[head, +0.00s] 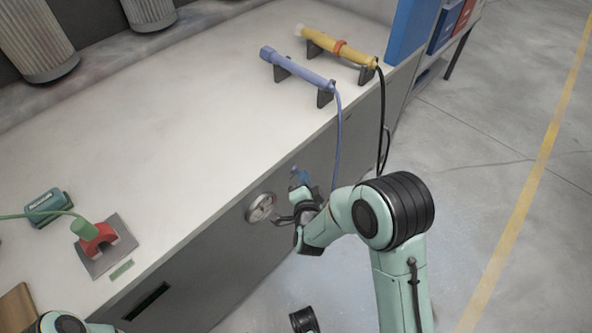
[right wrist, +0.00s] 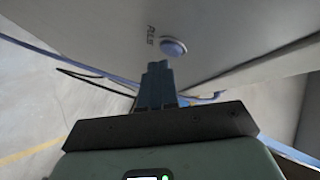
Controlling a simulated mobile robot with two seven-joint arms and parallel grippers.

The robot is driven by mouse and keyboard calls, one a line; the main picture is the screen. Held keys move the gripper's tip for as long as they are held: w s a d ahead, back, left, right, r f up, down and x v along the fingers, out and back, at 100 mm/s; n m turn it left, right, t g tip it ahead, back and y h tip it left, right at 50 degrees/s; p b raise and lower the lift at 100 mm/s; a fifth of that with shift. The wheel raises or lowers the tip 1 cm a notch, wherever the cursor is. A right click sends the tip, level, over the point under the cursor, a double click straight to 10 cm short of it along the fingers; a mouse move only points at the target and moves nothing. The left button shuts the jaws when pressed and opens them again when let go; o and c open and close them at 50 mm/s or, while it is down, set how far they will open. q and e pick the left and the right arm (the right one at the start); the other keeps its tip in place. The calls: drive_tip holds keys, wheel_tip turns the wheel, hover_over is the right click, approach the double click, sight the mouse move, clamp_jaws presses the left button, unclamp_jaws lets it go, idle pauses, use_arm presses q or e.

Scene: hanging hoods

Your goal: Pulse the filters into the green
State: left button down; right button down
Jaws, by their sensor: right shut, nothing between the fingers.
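The gauge (head: 261,207) is a round dial on the bench's grey front panel; its needle and any green zone are too small to read. A round blue button (right wrist: 173,47) with a label that seems to read "PULSE" sits on the panel in the right wrist view. My right gripper (head: 298,177) is shut and empty, at the panel just right of the gauge. Its blue fingertips (right wrist: 157,68) are close below the button; I cannot tell whether they touch it. Pleated filter cylinders (head: 37,42) hang at the top left. My left gripper is out of view.
The pale bench top (head: 190,120) is mostly clear. A blue wand (head: 298,69) and a yellow wand (head: 338,46) rest on black stands, their cables hanging over the front edge. A red and green fixture (head: 97,238) and a teal device (head: 47,207) sit at left.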

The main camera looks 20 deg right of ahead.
drive_tip(key=shift+s+d, duration=0.1)
drive_tip(key=shift+s, duration=0.1)
drive_tip(key=s, duration=0.1)
drive_tip(key=s+d, duration=0.1)
drive_tip(key=s, duration=0.1)
drive_tip(key=s+d, duration=0.1)
drive_tip(key=shift+s, duration=0.35)
idle(0.9)
